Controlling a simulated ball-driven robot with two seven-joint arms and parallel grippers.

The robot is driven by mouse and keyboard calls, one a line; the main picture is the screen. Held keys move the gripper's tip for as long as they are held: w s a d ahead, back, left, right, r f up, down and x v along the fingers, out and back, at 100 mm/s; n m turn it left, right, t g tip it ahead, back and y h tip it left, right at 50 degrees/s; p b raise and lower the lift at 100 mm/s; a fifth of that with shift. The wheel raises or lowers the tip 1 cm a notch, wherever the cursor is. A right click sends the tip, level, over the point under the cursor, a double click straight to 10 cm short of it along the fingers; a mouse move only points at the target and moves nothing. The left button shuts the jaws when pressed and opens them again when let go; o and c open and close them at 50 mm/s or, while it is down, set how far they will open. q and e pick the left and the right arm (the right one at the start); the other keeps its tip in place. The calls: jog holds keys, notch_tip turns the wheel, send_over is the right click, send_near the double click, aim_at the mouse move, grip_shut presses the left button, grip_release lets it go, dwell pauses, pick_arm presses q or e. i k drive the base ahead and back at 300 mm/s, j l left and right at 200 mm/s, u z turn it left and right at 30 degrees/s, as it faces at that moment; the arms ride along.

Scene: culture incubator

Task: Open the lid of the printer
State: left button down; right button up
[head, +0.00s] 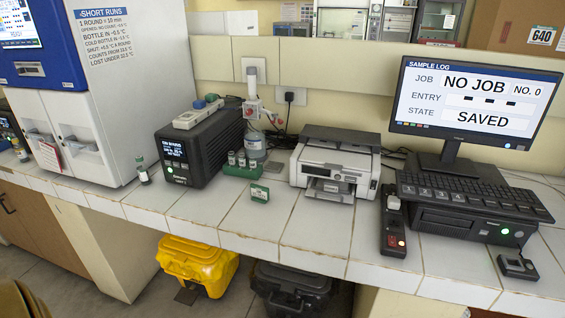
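The printer (299,172) is a white and grey box with a dark top, standing on the white tiled counter (320,232) right of the middle. Its lid (342,138) appears to be the dark panel on top and looks down, though a small gap cannot be ruled out. A front tray opening shows low on the printer's front. Neither of my grippers shows in the head view.
Left of the printer stand a black display unit (205,152), a green rack of vials (243,172) and a bottle (255,147). Right of it are a black power strip (392,225), monitor (473,100) and keyboard (470,195). Counter in front is mostly clear.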

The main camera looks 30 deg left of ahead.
aim_at(332, 160)
jog(key=u, duration=0.7)
